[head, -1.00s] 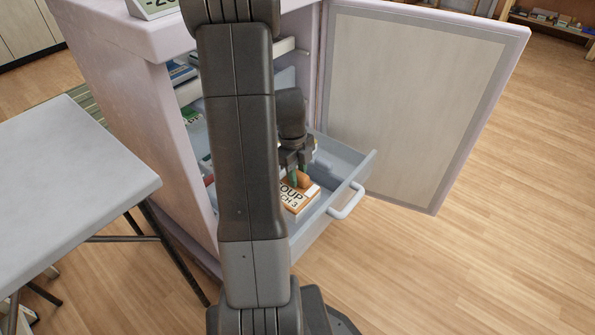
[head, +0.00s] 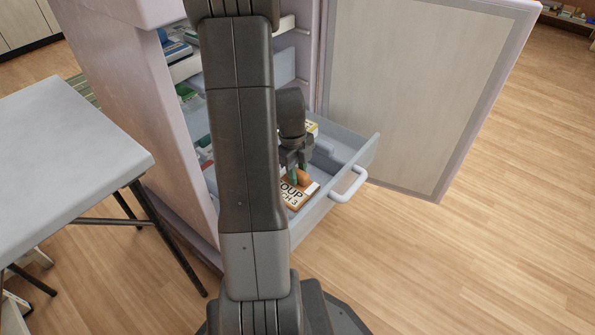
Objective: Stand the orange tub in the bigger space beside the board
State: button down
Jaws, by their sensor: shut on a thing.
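The orange tub (head: 296,196) has orange sides and a pale top with black letters, partly reading "OUP" and "CH 3". The tub is in or just over the front of the open grey-blue drawer (head: 340,198). I cannot tell whether it touches the drawer floor. A grey-blue piece inside the drawer, perhaps the board (head: 328,154), shows right of and behind my gripper. My arm hides the drawer's left part and the tub's left edge.
The pale pink cabinet (head: 130,110) has its door (head: 420,95) swung open at the right. A small labelled item (head: 312,127) is behind my gripper. Shelves above hold several packs. A grey table (head: 70,150) stands at the left.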

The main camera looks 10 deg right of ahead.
jog(key=shift+f+b, duration=0.4)
jog(key=shift+f, duration=0.1)
jog(key=c, duration=1)
grip_release()
jog(key=shift+c, duration=0.2)
jog(key=shift+r, duration=0.1)
notch_tip(320, 180, up, 14)
jog(key=w+a+p, duration=0.1)
jog(key=p, duration=0.4)
jog(key=shift+w+f, duration=0.15)
jog(key=shift+f, duration=0.1)
